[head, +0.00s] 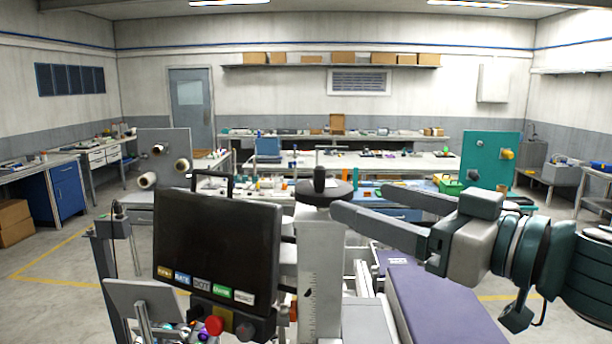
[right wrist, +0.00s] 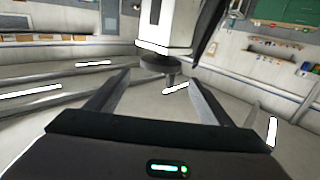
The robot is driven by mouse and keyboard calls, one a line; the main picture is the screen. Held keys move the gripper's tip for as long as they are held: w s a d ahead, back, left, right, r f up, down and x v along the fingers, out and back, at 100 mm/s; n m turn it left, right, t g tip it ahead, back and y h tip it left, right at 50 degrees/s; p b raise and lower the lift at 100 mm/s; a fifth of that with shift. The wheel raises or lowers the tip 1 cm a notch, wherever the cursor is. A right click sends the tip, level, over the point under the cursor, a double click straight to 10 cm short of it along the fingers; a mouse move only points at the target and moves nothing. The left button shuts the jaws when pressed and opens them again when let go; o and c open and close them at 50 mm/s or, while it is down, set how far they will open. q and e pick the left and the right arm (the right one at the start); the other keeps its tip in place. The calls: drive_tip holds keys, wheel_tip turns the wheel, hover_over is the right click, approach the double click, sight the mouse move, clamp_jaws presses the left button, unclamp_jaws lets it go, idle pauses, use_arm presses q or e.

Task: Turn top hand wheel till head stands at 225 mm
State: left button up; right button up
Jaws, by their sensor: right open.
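The top hand wheel (head: 338,191) is a dark disc with an upright knob (head: 319,178), on top of a pale column (head: 320,262). The column has scale marks and a small black pointer on its front; the reading is too small to tell. My right gripper (head: 346,198) is open, its two fingers reaching in from the right beside the wheel. In the right wrist view the wheel (right wrist: 158,63) and its knob (right wrist: 171,80) show inverted, ahead of and between the open fingers (right wrist: 158,75). I cannot tell whether they touch. My left gripper is not in view.
A black monitor (head: 218,245) with coloured labels stands left of the column, with a red button (head: 214,325) below it. A purple padded surface (head: 440,295) lies under my right arm. Cluttered benches (head: 290,160) stand behind. Open floor (head: 60,285) shows at the left.

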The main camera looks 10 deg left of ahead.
sight(304, 181)
drive_tip(key=p+x, duration=0.5)
drive_tip(key=x, duration=0.7)
drive_tip(key=shift+w+a+r, duration=0.1)
drive_tip(key=shift+w+a, duration=0.1)
drive_tip(key=shift+a, duration=0.15)
drive_tip(key=shift+w+a+p, duration=0.3)
drive_tip(key=shift+a+p, duration=0.1)
drive_tip(key=shift+a, duration=0.05)
drive_tip(key=c, duration=0.8)
